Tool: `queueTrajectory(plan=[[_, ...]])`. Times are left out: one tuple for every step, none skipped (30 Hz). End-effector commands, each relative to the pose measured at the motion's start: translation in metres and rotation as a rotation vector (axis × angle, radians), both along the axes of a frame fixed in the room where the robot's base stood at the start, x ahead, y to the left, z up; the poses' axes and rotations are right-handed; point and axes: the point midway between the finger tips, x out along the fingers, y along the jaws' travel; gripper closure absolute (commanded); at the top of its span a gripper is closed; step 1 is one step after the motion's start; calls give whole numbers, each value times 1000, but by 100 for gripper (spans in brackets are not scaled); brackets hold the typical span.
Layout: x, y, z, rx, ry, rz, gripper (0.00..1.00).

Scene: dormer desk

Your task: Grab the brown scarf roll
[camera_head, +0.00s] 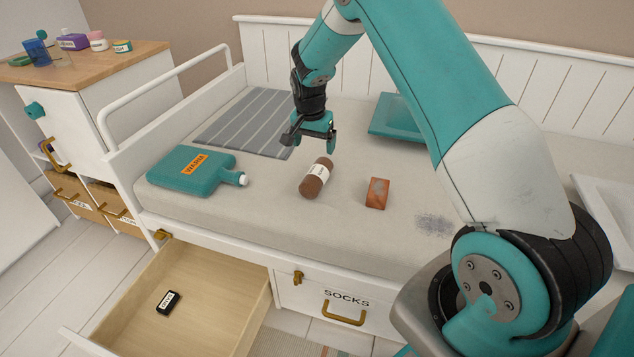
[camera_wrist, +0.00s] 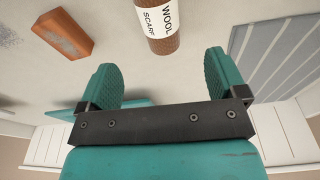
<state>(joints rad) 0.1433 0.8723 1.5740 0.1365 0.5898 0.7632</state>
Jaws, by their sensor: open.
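The brown scarf roll (camera_head: 316,178) lies on its side on the bed's mattress, with a white label around its middle. In the wrist view the roll (camera_wrist: 164,44) shows at the top centre, its label reading "WOOL SCARF", and part of it is cut off by the frame edge. My gripper (camera_head: 312,143) is open and empty, above and a little behind the roll. In the wrist view the roll is beyond the gap between the two teal fingers (camera_wrist: 160,80), apart from them.
A teal warmer bottle (camera_head: 192,170) lies left of the roll, and a reddish-brown block (camera_head: 377,193) lies right of it. A striped grey cloth (camera_head: 240,122) and a teal tray (camera_head: 397,118) are behind. An open drawer (camera_head: 215,290) holding a black labelled item (camera_head: 168,302) juts out below the bed.

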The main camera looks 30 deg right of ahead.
Motion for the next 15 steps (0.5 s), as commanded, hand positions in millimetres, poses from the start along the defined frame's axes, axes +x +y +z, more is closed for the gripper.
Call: queueTrajectory(plan=[[0, -1, -16, 1, 4, 1, 10], [1, -2, -23, 2, 5, 1, 10], [1, -3, -32, 2, 5, 1, 10], [2, -4, -38, 1, 4, 2, 10], [2, -5, -45, 2, 4, 2, 10], [3, -6, -52, 2, 3, 2, 10], [4, -6, -57, 2, 3, 2, 10], [4, -7, -62, 2, 3, 2, 10], [5, -8, -67, 1, 1, 3, 10], [5, -8, -70, 1, 1, 3, 10], [5, -8, -72, 1, 1, 3, 10], [6, -9, -75, 1, 1, 3, 10], [6, -9, -76, 2, 1, 3, 10], [6, -9, -76, 2, 1, 3, 10], [6, -9, -78, 2, 1, 4, 10]])
